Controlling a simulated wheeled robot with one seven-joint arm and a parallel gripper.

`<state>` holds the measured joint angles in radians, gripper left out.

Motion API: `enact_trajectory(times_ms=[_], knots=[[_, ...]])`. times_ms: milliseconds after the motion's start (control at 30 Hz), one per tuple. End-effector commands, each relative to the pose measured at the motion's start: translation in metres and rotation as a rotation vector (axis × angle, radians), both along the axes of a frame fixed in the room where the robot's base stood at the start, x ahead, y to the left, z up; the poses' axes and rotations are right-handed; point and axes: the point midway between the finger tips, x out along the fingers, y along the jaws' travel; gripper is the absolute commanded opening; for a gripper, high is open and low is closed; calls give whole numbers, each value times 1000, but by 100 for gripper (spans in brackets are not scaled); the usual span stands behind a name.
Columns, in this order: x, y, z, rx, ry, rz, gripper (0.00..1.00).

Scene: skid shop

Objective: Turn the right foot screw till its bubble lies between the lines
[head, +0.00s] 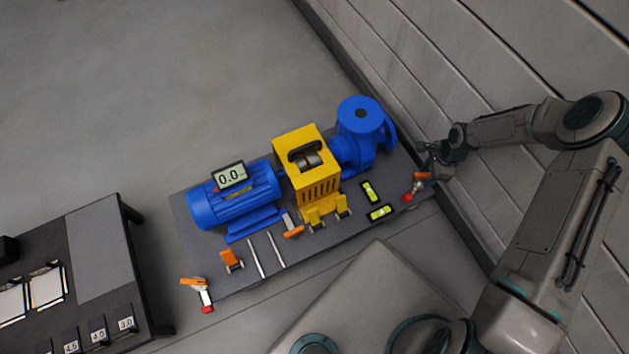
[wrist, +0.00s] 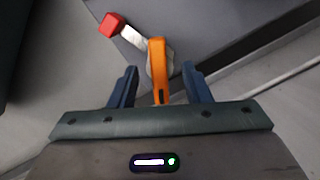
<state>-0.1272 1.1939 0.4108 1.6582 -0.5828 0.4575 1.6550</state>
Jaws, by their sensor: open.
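The right foot screw (head: 417,183) is at the right end of the grey skid plate, with an orange bar, a pale arm and a red end. It also shows in the wrist view (wrist: 132,38). My gripper (wrist: 159,73) is open, its two dark blue fingers on either side of the orange bar, with gaps visible on both sides. In the head view my gripper (head: 430,163) is at the screw, partly hidden by its own links. Two yellow-green level vials (head: 370,192) (head: 381,213) lie on the plate left of the screw. Their bubbles are too small to place against the lines.
A blue motor (head: 235,200) with a 0.0 display, a yellow guard (head: 306,172) and a blue pump (head: 361,130) stand on the plate. The left foot screw (head: 196,285) is at its near left corner. A panelled wall (head: 450,60) runs close behind my gripper. A dark bench (head: 85,270) stands left.

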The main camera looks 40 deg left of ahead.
Motion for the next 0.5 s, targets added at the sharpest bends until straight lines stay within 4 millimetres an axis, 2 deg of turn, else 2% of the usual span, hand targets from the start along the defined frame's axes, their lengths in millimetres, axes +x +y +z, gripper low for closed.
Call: enact_trajectory(times_ms=[233, 300, 400, 500], knots=[[0, 0, 0, 0, 0, 0, 44], [0, 0, 0, 0, 0, -1, 24], [0, 0, 0, 1, -1, -1, 0], [0, 0, 0, 1, -1, -1, 0]])
